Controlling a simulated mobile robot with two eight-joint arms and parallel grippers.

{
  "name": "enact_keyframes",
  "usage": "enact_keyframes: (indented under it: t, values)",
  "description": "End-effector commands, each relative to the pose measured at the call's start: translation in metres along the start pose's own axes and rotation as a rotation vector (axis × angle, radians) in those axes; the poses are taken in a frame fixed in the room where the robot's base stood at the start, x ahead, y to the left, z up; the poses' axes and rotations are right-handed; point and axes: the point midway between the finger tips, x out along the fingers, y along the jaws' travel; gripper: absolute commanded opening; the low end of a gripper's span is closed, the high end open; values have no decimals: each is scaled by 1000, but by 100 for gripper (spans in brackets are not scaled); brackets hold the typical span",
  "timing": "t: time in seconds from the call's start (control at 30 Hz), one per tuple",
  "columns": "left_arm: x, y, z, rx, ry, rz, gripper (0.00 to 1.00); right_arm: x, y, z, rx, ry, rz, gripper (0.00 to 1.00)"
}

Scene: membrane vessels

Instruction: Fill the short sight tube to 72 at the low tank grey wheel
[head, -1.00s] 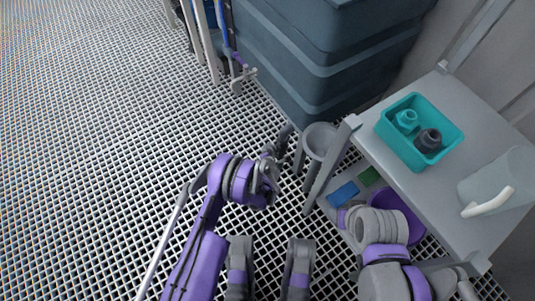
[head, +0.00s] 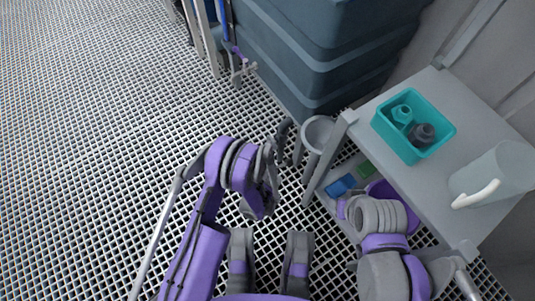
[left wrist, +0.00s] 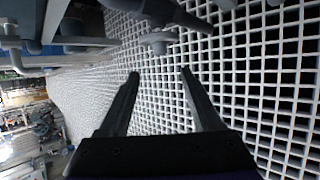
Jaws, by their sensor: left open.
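In the left wrist view my left gripper (left wrist: 160,73) is open. Its two dark fingers are apart over white floor grating, with nothing between them. A small grey rounded part (left wrist: 158,39) shows beyond the fingertips, next to a dark pipe-like part (left wrist: 172,13); I cannot tell whether it is the grey wheel. In the head view my left arm reaches over the grating, its fingers not clear. A large dark blue tank (head: 310,55) stands at the back, with a small grey fitting (head: 243,68) near its left side. I cannot make out the sight tube or its level. My right gripper's fingers do not show.
A grey table (head: 450,185) at right bears a teal tray (head: 386,128) with two fittings, and a clear pitcher (head: 500,165). A grey cup-like holder (head: 318,131) hangs by its leg. A blue block (head: 341,185) and purple bin (head: 382,190) sit below. Left grating is clear.

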Motion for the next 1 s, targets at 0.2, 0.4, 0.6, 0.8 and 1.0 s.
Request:
enact_keyframes:
  t: [0.2, 0.4, 0.6, 0.8, 1.0]
  values:
    - [5, 7, -3, -21, 15, -41, 66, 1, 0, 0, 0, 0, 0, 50]
    - [13, 30, -8, -103, 34, -233, 66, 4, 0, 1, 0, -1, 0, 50]
    - [11, 45, -2, -147, 3, -353, 66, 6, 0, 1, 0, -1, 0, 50]
    - [31, 37, -1, -149, -2, -364, 66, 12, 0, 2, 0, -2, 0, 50]
    - [68, 23, 0, -149, -1, -362, 66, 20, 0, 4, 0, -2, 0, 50]
